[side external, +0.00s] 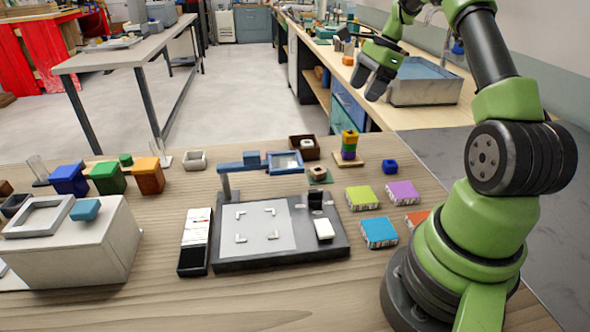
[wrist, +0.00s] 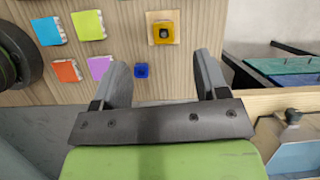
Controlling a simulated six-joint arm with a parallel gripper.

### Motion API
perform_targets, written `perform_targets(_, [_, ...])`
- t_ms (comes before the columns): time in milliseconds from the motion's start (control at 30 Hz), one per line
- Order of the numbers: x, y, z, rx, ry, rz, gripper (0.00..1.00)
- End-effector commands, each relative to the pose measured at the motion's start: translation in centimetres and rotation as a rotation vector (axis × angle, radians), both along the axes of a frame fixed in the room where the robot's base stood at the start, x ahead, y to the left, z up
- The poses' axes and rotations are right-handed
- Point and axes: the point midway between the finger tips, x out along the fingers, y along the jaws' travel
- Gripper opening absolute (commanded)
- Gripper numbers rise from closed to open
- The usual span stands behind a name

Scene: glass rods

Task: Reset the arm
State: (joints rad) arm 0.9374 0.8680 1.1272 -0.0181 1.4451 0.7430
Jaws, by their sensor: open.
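My gripper (side external: 375,82) is raised high above the back right of the table in the side view, with its fingers pointing down and to the left. In the wrist view my gripper (wrist: 165,72) shows two grey fingers spread apart with nothing between them. A small blue block (side external: 390,166) lies on the table below it, and it also shows in the wrist view (wrist: 142,71). A stack of coloured blocks (side external: 349,145) stands on a wooden base, seen from above in the wrist view (wrist: 163,32). My gripper touches none of these.
Green (side external: 362,197), purple (side external: 402,193), blue (side external: 379,232) and orange (side external: 416,218) packets lie near my base. A dark-framed station (side external: 335,240) with an overhead blue arm (side external: 235,165) stands mid-table. A white box (side external: 90,255) is at left.

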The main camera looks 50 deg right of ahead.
Motion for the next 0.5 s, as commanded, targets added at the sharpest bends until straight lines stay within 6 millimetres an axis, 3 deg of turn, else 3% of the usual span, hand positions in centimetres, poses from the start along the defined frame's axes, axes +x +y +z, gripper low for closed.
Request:
perform_targets(100, [1.5,4.3,4.2,-0.1,-0.053,0.192,0.67])
perform_targets(233, [1.9,10.3,8.6,-0.23,-0.125,0.449,0.67])
perform_targets(367, [0.6,16.2,12.0,-0.356,-0.208,0.703,0.67])
perform_targets(500, [-2.4,22.0,14.2,-0.492,-0.306,0.968,0.67])
